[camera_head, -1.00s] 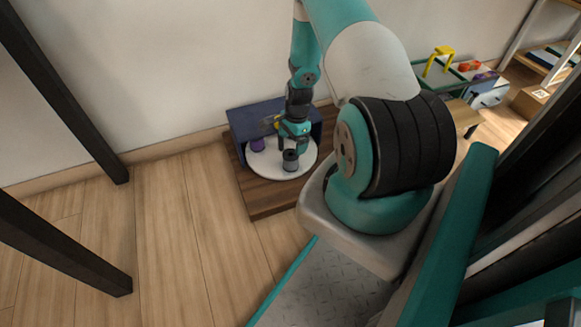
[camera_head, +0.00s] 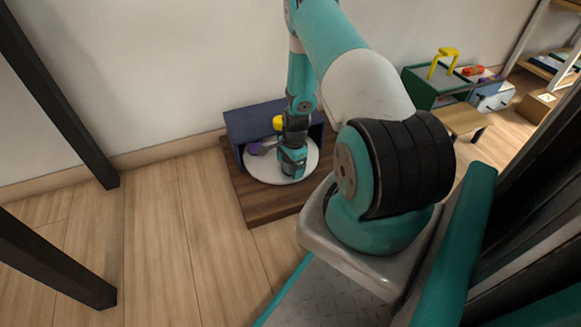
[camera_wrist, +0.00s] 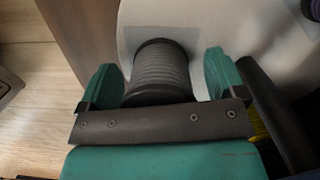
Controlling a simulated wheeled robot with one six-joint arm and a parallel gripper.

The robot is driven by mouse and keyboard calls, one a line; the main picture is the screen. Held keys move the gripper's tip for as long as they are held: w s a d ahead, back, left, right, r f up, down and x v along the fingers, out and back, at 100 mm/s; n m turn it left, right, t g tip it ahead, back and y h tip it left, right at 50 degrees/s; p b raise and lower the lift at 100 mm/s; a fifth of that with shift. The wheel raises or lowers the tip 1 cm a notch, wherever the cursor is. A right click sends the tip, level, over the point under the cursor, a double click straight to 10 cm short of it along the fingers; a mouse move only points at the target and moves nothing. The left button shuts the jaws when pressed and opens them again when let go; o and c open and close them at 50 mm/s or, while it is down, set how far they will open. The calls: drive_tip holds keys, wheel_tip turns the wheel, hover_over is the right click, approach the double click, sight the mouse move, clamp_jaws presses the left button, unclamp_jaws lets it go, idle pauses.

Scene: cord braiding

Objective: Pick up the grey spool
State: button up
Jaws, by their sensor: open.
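The grey spool (camera_wrist: 160,70), dark with ribbed winding, sits on the white round disc (camera_wrist: 205,40) in the wrist view. My gripper (camera_wrist: 161,78) is open, with a teal finger on either side of the spool and a visible gap on each side. In the head view my gripper (camera_head: 292,163) is low over the right part of the white disc (camera_head: 262,172). It hides the grey spool there.
The disc lies on a dark wooden board (camera_head: 262,205) in front of a blue box (camera_head: 250,122). A purple spool (camera_head: 256,149) and a yellow object (camera_head: 278,122) are close left of my gripper. Bare floor lies left of the board.

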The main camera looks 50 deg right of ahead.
drive_tip(key=shift+c, duration=0.3)
drive_tip(key=shift+r, duration=0.1)
drive_tip(key=c, duration=1)
